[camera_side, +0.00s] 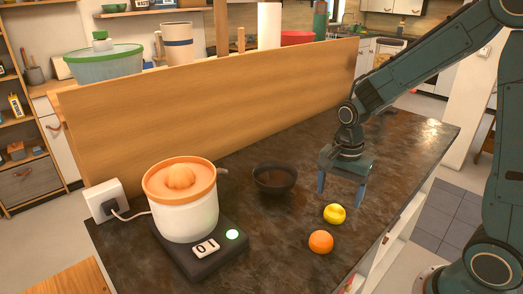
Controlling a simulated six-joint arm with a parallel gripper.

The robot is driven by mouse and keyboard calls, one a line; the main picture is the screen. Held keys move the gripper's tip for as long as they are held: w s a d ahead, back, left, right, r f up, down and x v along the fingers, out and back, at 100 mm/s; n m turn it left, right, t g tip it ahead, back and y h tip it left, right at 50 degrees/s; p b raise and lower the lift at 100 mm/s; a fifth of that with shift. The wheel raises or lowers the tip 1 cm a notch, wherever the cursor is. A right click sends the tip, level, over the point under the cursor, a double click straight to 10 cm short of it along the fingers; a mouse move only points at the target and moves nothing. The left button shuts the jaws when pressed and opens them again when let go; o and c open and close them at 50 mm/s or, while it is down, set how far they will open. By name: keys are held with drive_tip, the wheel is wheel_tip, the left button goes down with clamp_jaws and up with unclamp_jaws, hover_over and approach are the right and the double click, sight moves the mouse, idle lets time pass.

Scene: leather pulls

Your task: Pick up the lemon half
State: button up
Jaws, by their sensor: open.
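A yellow lemon half (335,214) lies on the dark countertop (290,260), right of the middle of the view. Its exact tilt is hard to tell at this size. My gripper (340,197) points down just above and behind the lemon half, with its two fingers spread apart. Nothing shows between the fingers, and the lemon half appears to be apart from them.
An orange fruit (321,242) lies close in front of the lemon half. A dark bowl (274,180) stands left of my gripper. A white juicer with an orange top (181,205) stands further left, corded to a socket. A wooden panel (215,110) runs along the back.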

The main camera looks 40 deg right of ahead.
sight(336, 207)
drive_tip(key=shift+f, duration=0.3)
drive_tip(key=shift+f, duration=2.45)
drive_tip(key=c, duration=1.2)
drive_tip(key=shift+o, duration=0.2)
drive_tip(key=shift+w+r, duration=0.1)
wheel_tip(336, 207, up, 20)
